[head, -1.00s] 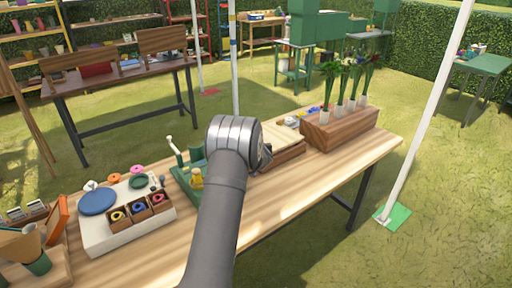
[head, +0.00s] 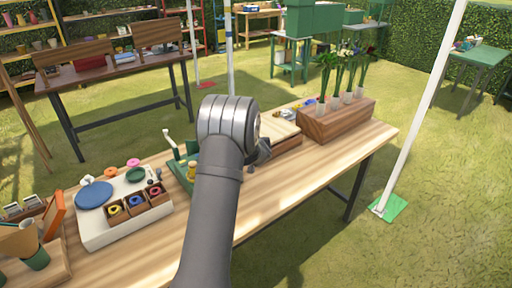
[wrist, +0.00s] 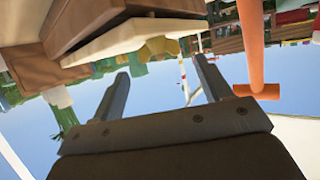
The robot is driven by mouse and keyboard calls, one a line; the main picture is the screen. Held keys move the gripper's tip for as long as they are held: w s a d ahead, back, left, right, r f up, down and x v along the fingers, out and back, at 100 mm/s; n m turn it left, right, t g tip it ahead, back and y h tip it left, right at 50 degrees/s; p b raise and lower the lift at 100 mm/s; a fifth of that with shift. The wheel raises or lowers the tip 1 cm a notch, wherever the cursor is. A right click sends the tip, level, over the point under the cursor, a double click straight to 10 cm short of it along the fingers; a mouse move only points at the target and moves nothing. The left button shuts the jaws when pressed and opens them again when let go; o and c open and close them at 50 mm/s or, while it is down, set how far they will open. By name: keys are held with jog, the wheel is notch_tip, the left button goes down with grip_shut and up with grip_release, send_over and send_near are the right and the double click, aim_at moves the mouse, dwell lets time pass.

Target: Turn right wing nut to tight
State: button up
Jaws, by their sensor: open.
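A green device (head: 182,174) stands on the wooden table, just left of my arm, with a white-tipped lever and a small yellowish part (head: 192,169). My arm hides part of it, and I cannot make out a wing nut in either view. In the wrist view my gripper (wrist: 163,85) has its two fingers wide apart with nothing between them. In the head view my gripper is mostly hidden behind my wrist, with a dark part (head: 262,151) showing at its right. An orange T-shaped bar (wrist: 250,50) is close to the right finger in the wrist view.
The wooden table (head: 270,205) has bare room at its front. A white tray (head: 100,237) with a blue disc and small ring boxes is at left. A wooden planter (head: 336,122) with flowers in pale holders stands at right. A white pole (head: 420,115) rises beyond the table's right end.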

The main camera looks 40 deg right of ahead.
jog(key=v, duration=1.2)
jog(key=shift+r, duration=0.2)
jog(key=shift+s+a, duration=0.1)
